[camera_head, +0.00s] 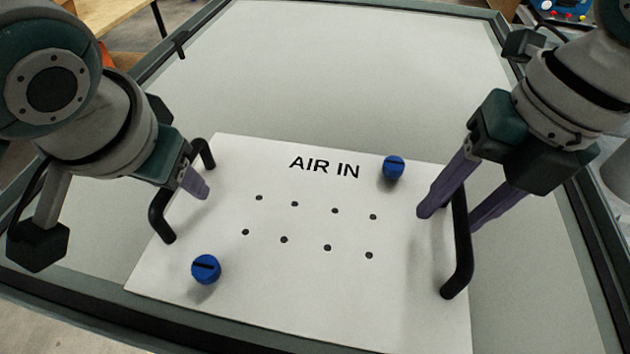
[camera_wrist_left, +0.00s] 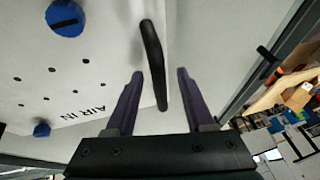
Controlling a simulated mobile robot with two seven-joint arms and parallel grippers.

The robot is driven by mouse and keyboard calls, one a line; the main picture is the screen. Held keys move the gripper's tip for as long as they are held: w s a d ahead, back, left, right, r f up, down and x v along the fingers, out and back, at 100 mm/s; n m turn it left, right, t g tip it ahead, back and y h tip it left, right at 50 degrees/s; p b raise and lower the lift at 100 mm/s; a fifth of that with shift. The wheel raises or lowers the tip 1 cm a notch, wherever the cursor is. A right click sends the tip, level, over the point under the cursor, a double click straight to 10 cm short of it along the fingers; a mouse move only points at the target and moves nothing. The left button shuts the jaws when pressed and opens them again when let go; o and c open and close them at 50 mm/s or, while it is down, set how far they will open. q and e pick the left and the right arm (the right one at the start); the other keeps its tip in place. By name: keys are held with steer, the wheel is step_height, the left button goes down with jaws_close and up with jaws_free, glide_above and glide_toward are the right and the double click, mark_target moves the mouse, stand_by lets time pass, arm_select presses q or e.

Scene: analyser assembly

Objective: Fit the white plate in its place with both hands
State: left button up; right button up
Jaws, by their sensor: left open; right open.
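The white plate (camera_head: 310,285), marked AIR IN, lies on the pale table top near its front edge, slightly turned. It has a black handle at each side. My left gripper (camera_head: 193,186) is open at the left handle (camera_head: 162,215); in the left wrist view the handle (camera_wrist_left: 153,60) runs between its fingers (camera_wrist_left: 160,95), with visible gaps. In the head view its other finger is hidden. My right gripper (camera_head: 450,216) is open, its fingers on either side of the right handle (camera_head: 459,250). Whether they touch it I cannot tell.
Two blue slotted knobs stand on the plate, one at the front left (camera_head: 206,268) and one at the back right (camera_head: 393,167). The table top (camera_head: 350,70) behind the plate is clear, with a dark raised frame (camera_head: 520,75) around it.

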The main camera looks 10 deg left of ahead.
arm_select(q)
steer(key=shift+c, duration=0.3)
arm_select(e)
steer(key=shift+c, duration=0.3)
arm_select(q)
jaws_close()
arm_select(e)
jaws_close()
stand_by(0.6)
